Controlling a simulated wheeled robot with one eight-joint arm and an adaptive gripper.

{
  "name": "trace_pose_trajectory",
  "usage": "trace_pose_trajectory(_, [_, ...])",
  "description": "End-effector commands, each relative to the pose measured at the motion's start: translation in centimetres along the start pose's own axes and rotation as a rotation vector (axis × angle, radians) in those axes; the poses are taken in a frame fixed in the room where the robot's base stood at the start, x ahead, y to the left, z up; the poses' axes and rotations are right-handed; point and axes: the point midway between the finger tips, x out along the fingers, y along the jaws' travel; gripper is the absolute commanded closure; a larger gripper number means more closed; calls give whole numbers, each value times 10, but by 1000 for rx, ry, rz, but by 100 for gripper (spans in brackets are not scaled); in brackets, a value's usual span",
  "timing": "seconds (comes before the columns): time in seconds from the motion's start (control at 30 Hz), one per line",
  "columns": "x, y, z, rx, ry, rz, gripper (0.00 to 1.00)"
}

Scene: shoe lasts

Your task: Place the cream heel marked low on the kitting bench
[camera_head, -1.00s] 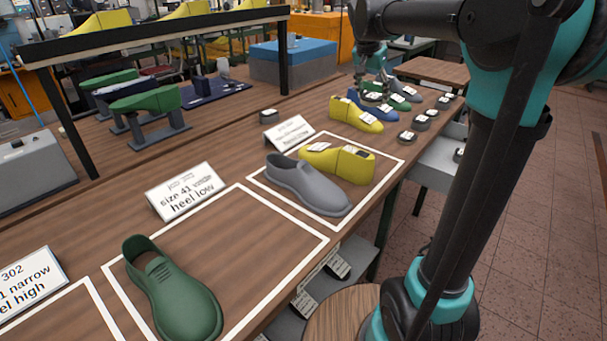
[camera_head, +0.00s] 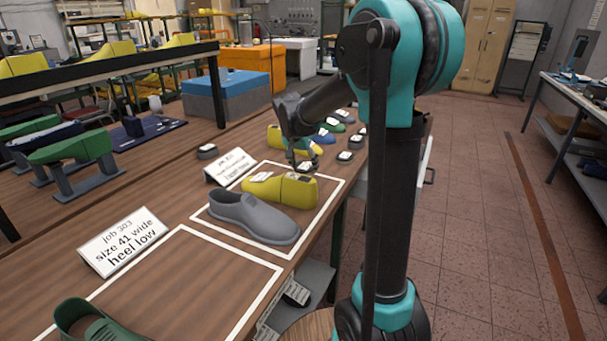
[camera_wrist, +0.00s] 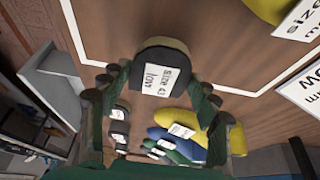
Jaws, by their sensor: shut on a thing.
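My gripper (camera_wrist: 157,82) is shut on a small heel block (camera_wrist: 160,50) with a cream-olive side and a dark face. Its white label reads a size and "low". In the head view my gripper (camera_head: 303,163) hangs over the wooden bench (camera_head: 165,275), just beyond a yellow last (camera_head: 280,190); the heel is hard to make out there. In the wrist view the heel is above bare wood by a white outline. The yellow last and a grey shoe (camera_head: 255,217) share one outlined area. A card (camera_head: 123,241) reads "job 303 size 41 wide heel low".
Another card (camera_head: 230,165) stands behind the grey shoe. A green shoe (camera_head: 90,320) is at the near left. Several lasts and dark heel blocks (camera_head: 345,156) lie farther along the bench. A dark raised shelf (camera_head: 130,58) stands at left. The outlined area before the job 303 card has free room.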

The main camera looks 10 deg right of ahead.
Motion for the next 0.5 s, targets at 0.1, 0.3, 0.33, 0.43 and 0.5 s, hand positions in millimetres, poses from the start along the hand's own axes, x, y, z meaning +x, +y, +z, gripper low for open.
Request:
trace_pose_trajectory(0.1, [14, 0, 6, 0, 0, 0, 67])
trace_pose_trajectory(0.3, [33, 0, 14, 0, 0, 0, 67])
trace_pose_trajectory(0.33, [33, 0, 14, 0, 0, 0, 67])
trace_pose_trajectory(0.43, [34, 0, 14, 0, 0, 0, 67])
trace_pose_trajectory(0.5, [33, 0, 14, 0, 0, 0, 67])
